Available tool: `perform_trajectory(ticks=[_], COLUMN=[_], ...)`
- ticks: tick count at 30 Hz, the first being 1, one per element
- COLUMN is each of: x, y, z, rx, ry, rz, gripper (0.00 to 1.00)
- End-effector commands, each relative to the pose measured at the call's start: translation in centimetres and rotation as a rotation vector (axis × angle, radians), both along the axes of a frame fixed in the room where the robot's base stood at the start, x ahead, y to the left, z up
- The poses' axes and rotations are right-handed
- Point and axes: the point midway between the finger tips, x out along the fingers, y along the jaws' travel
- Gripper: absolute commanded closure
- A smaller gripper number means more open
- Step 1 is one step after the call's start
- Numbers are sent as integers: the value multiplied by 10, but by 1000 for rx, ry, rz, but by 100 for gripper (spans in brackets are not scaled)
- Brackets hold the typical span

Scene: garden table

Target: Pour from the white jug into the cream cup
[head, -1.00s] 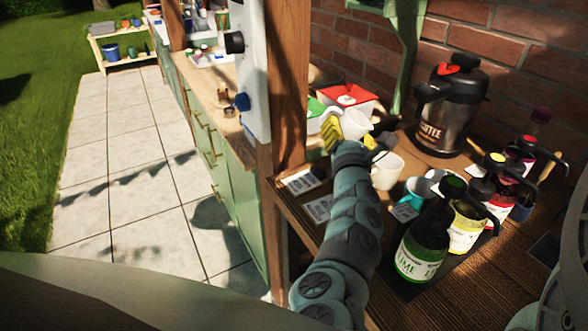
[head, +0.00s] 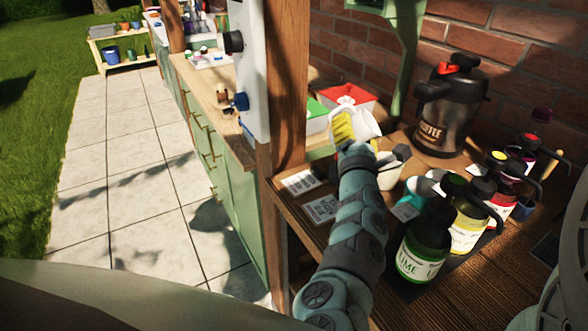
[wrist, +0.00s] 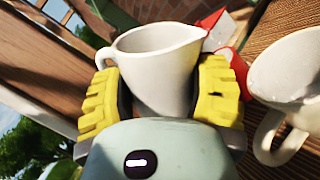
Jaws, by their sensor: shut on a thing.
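My gripper (wrist: 160,95) is shut on the white jug (wrist: 158,70), with a yellow finger on each side of its body. In the wrist view the jug's handle is at left and its spout at right, on the cup's side. The jug (head: 366,122) is held above the wooden counter, and its tilt differs from the cup's. The cream cup (wrist: 292,72) is at the right edge of the wrist view, apart from the jug. In the head view the cup (head: 391,179) stands below, partly hidden by my gripper (head: 350,128). No liquid stream shows.
A dark coffee dispenser (head: 445,110) stands behind at right. A wooden post (head: 283,120) rises left.

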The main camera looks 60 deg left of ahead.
Motion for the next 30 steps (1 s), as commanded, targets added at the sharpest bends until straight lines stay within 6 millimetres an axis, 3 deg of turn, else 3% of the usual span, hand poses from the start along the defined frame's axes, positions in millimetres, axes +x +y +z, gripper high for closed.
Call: perform_trajectory(ticks=[30], x=[-1], y=[0], z=[-4], rx=[95], ry=[78], rz=[5], gripper=[81])
